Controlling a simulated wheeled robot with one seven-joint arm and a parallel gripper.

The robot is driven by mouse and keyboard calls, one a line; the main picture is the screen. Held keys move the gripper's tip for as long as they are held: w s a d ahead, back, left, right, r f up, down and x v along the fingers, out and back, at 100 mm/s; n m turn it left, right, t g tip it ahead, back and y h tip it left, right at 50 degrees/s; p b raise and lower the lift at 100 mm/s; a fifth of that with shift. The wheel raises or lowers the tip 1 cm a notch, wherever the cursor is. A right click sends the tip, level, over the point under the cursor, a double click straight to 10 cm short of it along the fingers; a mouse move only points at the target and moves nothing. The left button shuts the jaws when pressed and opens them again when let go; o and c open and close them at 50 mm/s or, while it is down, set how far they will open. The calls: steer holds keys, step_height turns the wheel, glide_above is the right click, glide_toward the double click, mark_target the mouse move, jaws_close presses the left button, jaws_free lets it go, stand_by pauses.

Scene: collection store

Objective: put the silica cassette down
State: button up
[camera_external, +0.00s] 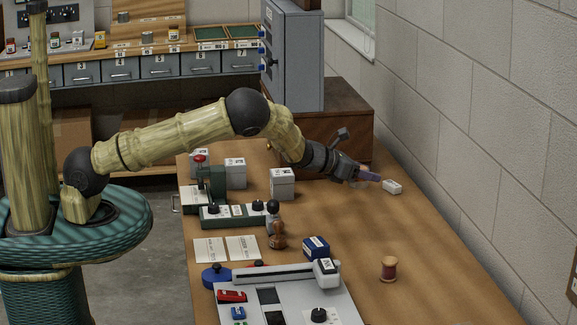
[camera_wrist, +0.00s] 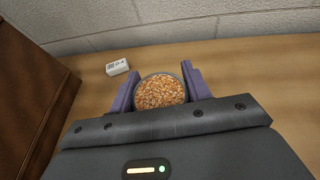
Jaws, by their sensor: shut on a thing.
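The silica cassette (camera_wrist: 160,92) is a round, dark-rimmed container of orange-brown beads in the wrist view. My gripper (camera_wrist: 158,88) has its two purple fingers on either side of it, shut on it. In the external view my gripper (camera_external: 371,176) is low over the far right of the wooden table, pointing toward the block wall. The cassette cannot be made out there. I cannot tell whether its underside touches the table.
A small white labelled block (camera_wrist: 117,67) lies left of the cassette, also in the external view (camera_external: 392,187). A brown wooden cabinet (camera_wrist: 30,90) stands at left, and the block wall (camera_wrist: 200,22) is ahead. A thread spool (camera_external: 388,268) stands nearer on the table (camera_external: 440,285), with bare wood around it.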

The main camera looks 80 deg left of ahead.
steer(key=p, duration=0.3)
glide_above(372, 239)
steer(key=shift+a+r, duration=0.1)
steer(key=shift+r, duration=0.1)
steer(key=shift+w, duration=0.1)
steer(key=shift+f+p, duration=0.4)
steer(key=shift+f, duration=2.7)
steer(key=shift+f, duration=1.9)
